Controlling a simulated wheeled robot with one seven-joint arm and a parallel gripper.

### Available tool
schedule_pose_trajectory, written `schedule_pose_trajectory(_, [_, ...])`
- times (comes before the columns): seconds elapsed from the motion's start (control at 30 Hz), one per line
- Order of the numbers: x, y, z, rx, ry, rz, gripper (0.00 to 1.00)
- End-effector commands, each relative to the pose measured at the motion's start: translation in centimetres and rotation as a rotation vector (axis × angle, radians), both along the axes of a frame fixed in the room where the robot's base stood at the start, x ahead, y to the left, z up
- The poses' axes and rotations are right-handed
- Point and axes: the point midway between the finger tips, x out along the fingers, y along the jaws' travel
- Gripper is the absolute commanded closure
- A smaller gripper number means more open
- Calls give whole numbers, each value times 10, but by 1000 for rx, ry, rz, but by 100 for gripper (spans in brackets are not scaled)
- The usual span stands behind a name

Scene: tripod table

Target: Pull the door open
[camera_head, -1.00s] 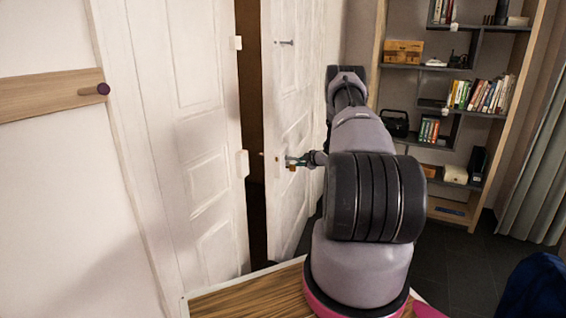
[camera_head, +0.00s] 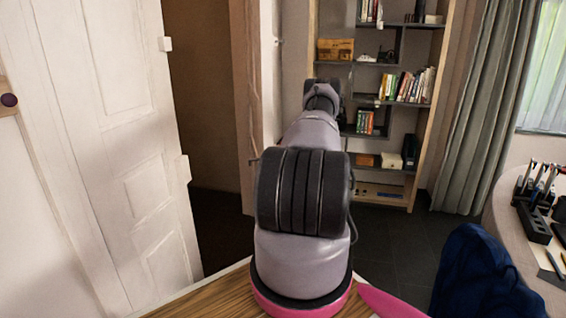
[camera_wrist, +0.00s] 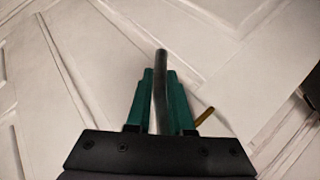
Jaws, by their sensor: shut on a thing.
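The white panelled door leaf (camera_head: 270,85) stands well open in the head view, seen almost edge-on beside a brown edge. Its white face fills the wrist view (camera_wrist: 95,55). My gripper (camera_wrist: 160,74) has its teal fingers shut on the dark door handle (camera_wrist: 161,58), a bar that sticks out between the fingertips. A small brass-coloured piece (camera_wrist: 205,117) shows to the right of the fingers. In the head view my own arm hides the gripper and the handle.
A fixed-looking white panel (camera_head: 110,60) stands left of the wide dark opening (camera_head: 208,100). A bookshelf (camera_head: 350,104) and curtain (camera_head: 473,110) stand behind. A round table (camera_head: 497,210) with tools and a dark blue object (camera_head: 480,275) are at right. Dark floor shows between.

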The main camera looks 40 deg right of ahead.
Motion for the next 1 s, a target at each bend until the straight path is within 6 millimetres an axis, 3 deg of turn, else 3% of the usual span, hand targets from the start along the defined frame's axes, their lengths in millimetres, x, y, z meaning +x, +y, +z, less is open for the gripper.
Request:
schedule_pose_trajectory(0.17, [-1, 0, 1, -2, -1, 3, 100])
schedule_pose_trajectory(0.2, [-1, 0, 1, -2, -1, 3, 65])
schedule_pose_trajectory(0.23, [-1, 0, 1, -2, 0, 3, 53])
schedule_pose_trajectory(0.27, [-1, 0, 1, -2, 0, 3, 50])
schedule_pose_trajectory(0.67, [-8, -2, 3, 0, 1, 0, 50])
schedule_pose_trajectory(1.0, [-64, -16, 31, 0, 1, -2, 50])
